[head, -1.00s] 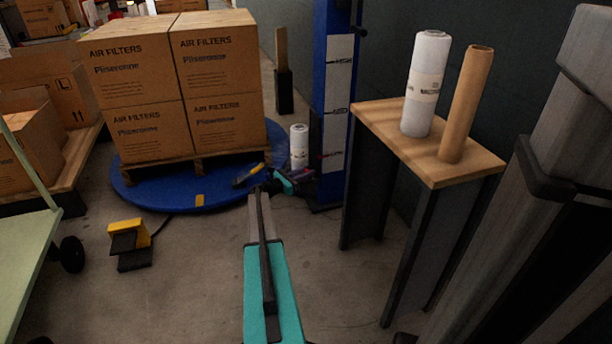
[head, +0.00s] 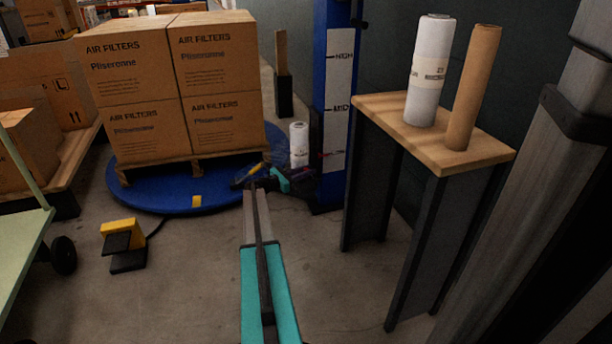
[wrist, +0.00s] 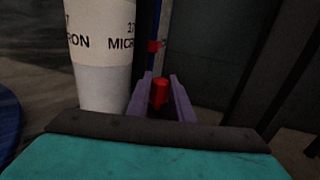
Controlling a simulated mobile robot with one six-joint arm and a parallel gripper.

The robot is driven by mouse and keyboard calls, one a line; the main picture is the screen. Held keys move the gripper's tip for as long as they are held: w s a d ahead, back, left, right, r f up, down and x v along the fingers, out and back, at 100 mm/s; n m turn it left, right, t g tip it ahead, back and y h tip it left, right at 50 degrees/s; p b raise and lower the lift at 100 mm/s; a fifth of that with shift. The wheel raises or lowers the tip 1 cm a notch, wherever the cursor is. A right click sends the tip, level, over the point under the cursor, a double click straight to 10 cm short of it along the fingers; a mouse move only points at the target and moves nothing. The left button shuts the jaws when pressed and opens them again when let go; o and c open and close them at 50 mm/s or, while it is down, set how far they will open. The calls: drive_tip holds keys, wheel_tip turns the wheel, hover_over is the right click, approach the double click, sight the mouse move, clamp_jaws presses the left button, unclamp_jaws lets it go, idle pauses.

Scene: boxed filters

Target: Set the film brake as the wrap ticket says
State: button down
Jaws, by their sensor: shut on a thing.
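The blue wrapper mast (head: 333,190) carries a white scale strip (head: 340,75) with HIGH above MID, and a small red mark (head: 331,154) low on it. My gripper (head: 303,180) is beside the mast foot, right of the turntable. In the wrist view its purple fingers (wrist: 160,95) are shut on a red knob (wrist: 159,92). I see no legible wrap ticket.
Stacked air filter boxes (head: 170,85) stand on a pallet on the blue turntable (head: 160,200). A yellow foot pedal (head: 122,232) lies on the floor. A wooden-topped stand (head: 470,160) at right bears a white roll (head: 428,80) and a brown tube (head: 473,90). A green cart (head: 20,240) is at left.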

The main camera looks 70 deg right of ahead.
drive_tip(key=shift+s+a, duration=0.15)
drive_tip(key=shift+s, duration=0.2)
drive_tip(key=c, duration=1.9)
unclamp_jaws()
drive_tip(key=shift+o, duration=0.3)
drive_tip(key=shift+w, duration=0.2)
drive_tip(key=shift+p+v, duration=0.5)
drive_tip(key=shift+v, duration=0.3)
drive_tip(key=p+v, duration=0.5)
drive_tip(key=v, duration=0.7)
